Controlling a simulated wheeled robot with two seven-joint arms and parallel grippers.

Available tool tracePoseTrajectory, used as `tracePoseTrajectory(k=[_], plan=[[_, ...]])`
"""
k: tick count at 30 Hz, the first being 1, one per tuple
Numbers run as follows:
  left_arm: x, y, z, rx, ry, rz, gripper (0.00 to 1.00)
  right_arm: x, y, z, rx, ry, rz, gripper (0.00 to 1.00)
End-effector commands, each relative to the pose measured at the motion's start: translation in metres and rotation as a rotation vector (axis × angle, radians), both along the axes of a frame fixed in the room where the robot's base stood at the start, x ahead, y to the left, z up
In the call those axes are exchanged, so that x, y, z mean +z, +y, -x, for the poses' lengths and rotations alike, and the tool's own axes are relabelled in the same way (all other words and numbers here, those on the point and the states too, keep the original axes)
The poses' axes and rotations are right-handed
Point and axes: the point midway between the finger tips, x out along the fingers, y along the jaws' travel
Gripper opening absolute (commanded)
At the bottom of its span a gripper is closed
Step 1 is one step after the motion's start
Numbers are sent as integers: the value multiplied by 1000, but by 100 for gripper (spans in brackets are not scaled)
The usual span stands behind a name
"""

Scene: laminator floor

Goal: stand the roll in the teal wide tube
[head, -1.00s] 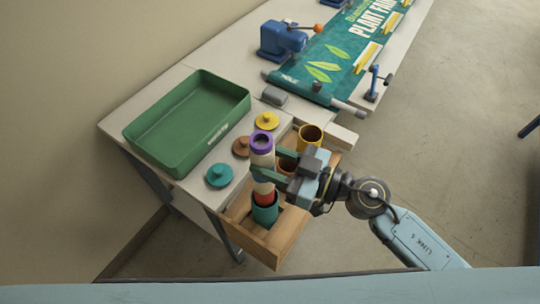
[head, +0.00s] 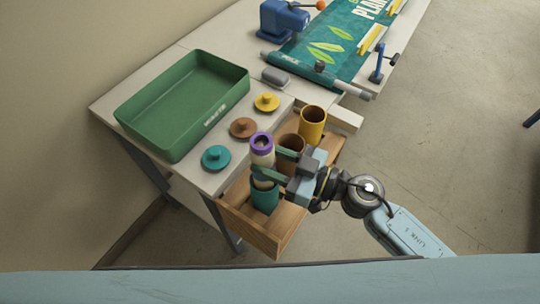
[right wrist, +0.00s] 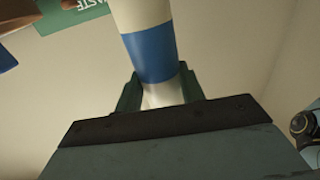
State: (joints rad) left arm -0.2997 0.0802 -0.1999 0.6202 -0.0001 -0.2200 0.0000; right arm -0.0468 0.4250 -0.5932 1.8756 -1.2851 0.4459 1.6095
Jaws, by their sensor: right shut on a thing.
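The roll (head: 262,154) is cream with a purple ring around its hollow top end. It stands about upright above the teal wide tube (head: 265,198), and its lower end appears to be inside the tube's mouth, where it is hidden. My right gripper (head: 271,165) is shut on the roll just above the tube's rim. In the right wrist view the roll (right wrist: 148,50) rises between the fingers, with a blue band above the grip. How deep the roll sits cannot be told. My left gripper is not in view.
The open wooden drawer (head: 248,229) also holds a brown tube (head: 291,144) and a yellow tube (head: 312,124). Teal (head: 216,157), brown (head: 243,127) and yellow (head: 267,102) lids lie on the table beside a green tray (head: 150,104). A blue vise (head: 284,20) stands farther back.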

Motion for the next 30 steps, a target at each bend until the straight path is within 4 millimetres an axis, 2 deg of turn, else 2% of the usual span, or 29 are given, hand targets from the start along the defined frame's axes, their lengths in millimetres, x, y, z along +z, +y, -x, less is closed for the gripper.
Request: tracePoseTrajectory(k=[18, 30], plan=[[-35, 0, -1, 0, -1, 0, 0, -52, 0, 0, -1, 0, 0, 15], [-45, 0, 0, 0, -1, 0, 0, -68, 0, 0, 0, 1, 0, 15]])
